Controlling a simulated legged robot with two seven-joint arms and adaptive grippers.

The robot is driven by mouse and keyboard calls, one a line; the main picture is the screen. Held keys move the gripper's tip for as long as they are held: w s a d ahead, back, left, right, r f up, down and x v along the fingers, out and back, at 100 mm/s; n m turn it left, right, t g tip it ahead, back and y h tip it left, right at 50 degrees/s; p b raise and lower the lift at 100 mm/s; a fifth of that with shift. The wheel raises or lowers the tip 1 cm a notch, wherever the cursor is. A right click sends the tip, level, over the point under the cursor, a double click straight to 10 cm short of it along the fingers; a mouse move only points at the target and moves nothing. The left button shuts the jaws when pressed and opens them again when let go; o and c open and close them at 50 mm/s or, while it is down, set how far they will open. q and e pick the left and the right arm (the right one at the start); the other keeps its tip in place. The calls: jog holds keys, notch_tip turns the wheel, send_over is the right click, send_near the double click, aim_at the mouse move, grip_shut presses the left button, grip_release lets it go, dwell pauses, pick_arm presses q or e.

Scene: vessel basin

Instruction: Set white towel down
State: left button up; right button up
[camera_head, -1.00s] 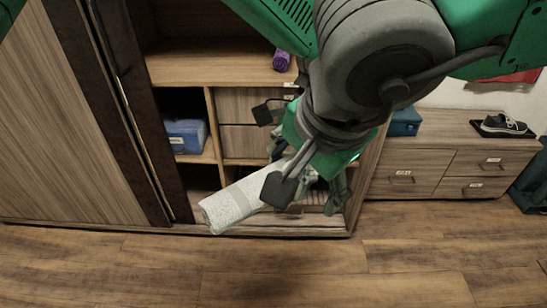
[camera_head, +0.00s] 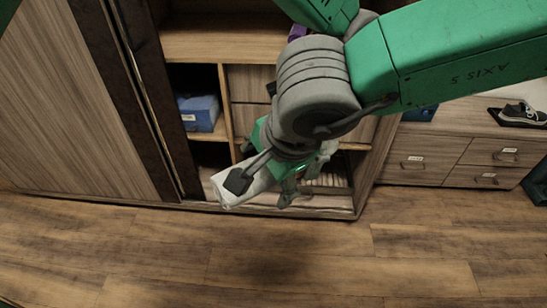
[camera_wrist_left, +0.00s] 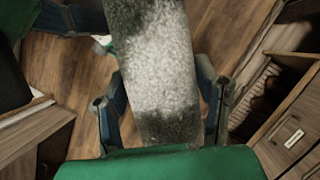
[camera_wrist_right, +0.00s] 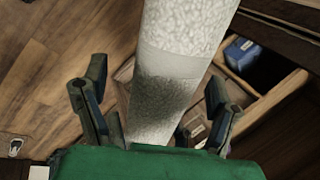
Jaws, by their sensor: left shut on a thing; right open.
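The white rolled towel (camera_head: 258,186) is held in the air before the open lower part of the cabinet, tilted in the head view. My right gripper (camera_head: 267,178) is around it there and hides part of it. In the right wrist view the towel (camera_wrist_right: 165,100) passes between the spread fingers of my right gripper (camera_wrist_right: 155,88). In the left wrist view my left gripper (camera_wrist_left: 160,98) is shut on the towel (camera_wrist_left: 155,65), which lies between its two fingers. I cannot make out the left gripper in the head view.
The cabinet's lower shelf (camera_head: 315,200) is partly hidden by the right arm. A blue box (camera_head: 199,112) sits in a left compartment. A purple item (camera_head: 297,32) lies on the upper shelf. A drawer unit (camera_head: 425,160) stands at right, a shoe (camera_head: 522,113) on top. The floor (camera_head: 270,260) is clear.

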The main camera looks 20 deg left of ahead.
jog(key=shift+w+a+f, duration=0.1)
jog(key=shift+f, duration=0.25)
jog(key=c, duration=1.3)
pick_arm(q)
jog(key=o, duration=1.4)
pick_arm(e)
jog(key=shift+c, duration=0.7)
pick_arm(q)
jog(key=shift+r, duration=0.1)
